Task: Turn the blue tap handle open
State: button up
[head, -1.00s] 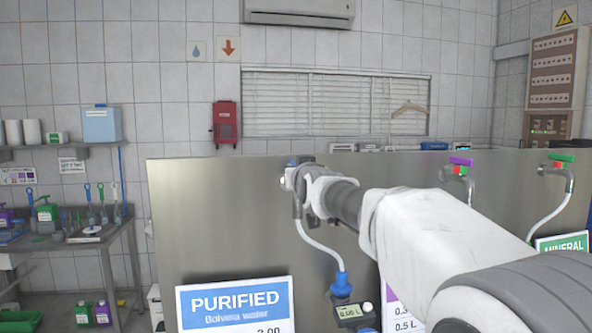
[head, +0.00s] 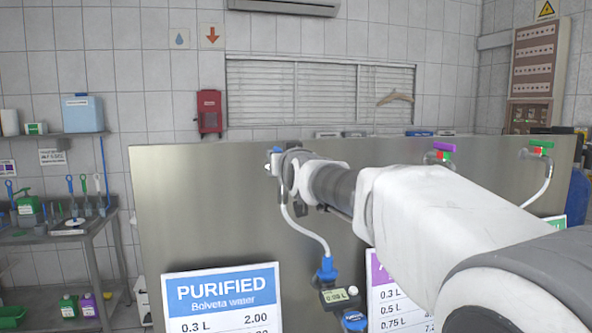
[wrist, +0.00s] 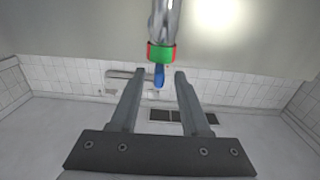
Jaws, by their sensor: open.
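The blue tap handle (wrist: 159,75) shows in the wrist view as a short blue piece below a green and red collar on a metal tap pipe (wrist: 165,18). My gripper (wrist: 160,72) is open, with its two fingertips on either side of the handle and a visible gap on each side. Whether either finger touches it cannot be told. In the head view only a small bit of blue (head: 275,150) shows at the tap, at the end of my arm; my wrist hides most of the tap and gripper.
A steel panel (head: 200,215) carries the taps. A white hose (head: 307,232) hangs below my wrist to a blue fitting (head: 326,268). A purple-handled tap (head: 443,147) and a green-handled tap (head: 541,144) stand to the right. A PURIFIED sign (head: 221,298) is below.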

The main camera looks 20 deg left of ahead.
jog(key=b+v, duration=0.1)
jog(key=v, duration=1.4)
jog(key=shift+d, duration=0.2)
jog(key=s+d+f+m+g+h, duration=0.25)
jog(key=d+f, duration=0.35)
jog(key=d, duration=0.5)
jog(key=s+d+f+m+g+h, duration=0.1)
jog(key=d+f+h, duration=0.2)
jog(key=d+f, duration=0.5)
jog(key=s+d+f+m+g+h, duration=0.2)
jog(key=s+d+f+h, duration=0.1)
jog(key=s+d+f, duration=0.3)
jog(key=s+d+f+m+g+h, duration=0.2)
jog(key=s+d+f, duration=0.4)
jog(key=s+d, duration=0.4)
jog(key=d+g+h, duration=0.1)
jog(key=d, duration=0.2)
jog(key=shift+s+f, duration=0.4)
